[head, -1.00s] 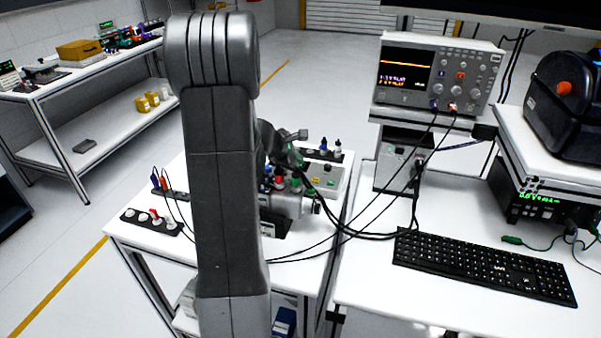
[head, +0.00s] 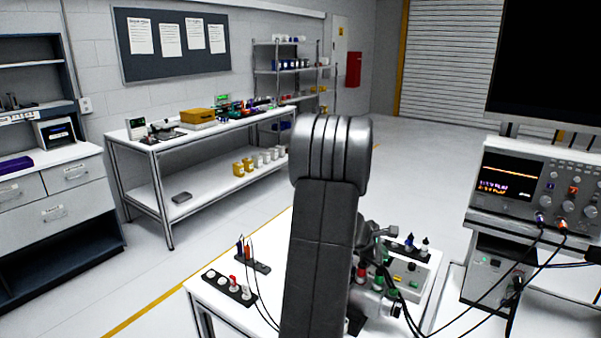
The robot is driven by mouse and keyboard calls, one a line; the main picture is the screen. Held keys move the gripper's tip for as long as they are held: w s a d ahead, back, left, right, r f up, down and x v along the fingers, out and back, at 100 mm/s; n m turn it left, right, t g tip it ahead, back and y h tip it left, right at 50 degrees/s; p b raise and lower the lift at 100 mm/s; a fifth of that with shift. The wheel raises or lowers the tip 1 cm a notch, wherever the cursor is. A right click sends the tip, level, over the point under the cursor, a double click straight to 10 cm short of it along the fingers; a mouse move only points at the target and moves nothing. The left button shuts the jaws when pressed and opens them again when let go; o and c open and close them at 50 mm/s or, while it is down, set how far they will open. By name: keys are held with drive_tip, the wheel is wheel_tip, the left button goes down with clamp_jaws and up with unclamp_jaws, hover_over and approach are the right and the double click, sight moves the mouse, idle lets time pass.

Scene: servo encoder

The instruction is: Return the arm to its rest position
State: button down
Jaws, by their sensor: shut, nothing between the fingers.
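My arm stands upright in the middle of the head view, its bent elbow at the top. My gripper (head: 377,238) shows only in part, just right of the arm link, over the small white bench (head: 215,292). It looks shut, with nothing seen in it. The fingertips are hard to make out against the dark parts and cables there. A silver motor-like device (head: 372,300) with coloured connectors sits below it, partly hidden by my arm.
A black strip with knobs (head: 229,287) and another with plugs (head: 252,262) lie on the bench's left side. Cables run right towards the oscilloscope (head: 512,180). A long workbench (head: 160,149) and drawers (head: 60,205) stand at left. Open floor lies between.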

drive_tip(key=shift+r+p, duration=0.3)
drive_tip(key=shift+p, duration=0.55)
drive_tip(key=r+p, duration=0.1)
drive_tip(key=r, duration=0.2)
drive_tip(key=r+p, duration=0.1)
drive_tip(key=shift+s+d+r+p, duration=0.2)
drive_tip(key=shift+s+r+p, duration=0.05)
drive_tip(key=shift+r+p, duration=0.1)
drive_tip(key=shift+f, duration=0.15)
drive_tip(key=f+b, duration=0.1)
drive_tip(key=f, duration=0.1)
drive_tip(key=f+b, duration=0.2)
drive_tip(key=shift+w+a+f+b, duration=0.2)
drive_tip(key=shift+f+b, duration=0.1)
drive_tip(key=shift+f, duration=0.1)
drive_tip(key=shift+w+f+b, duration=0.1)
drive_tip(key=shift+f+b, duration=0.25)
drive_tip(key=shift+b, duration=0.95)
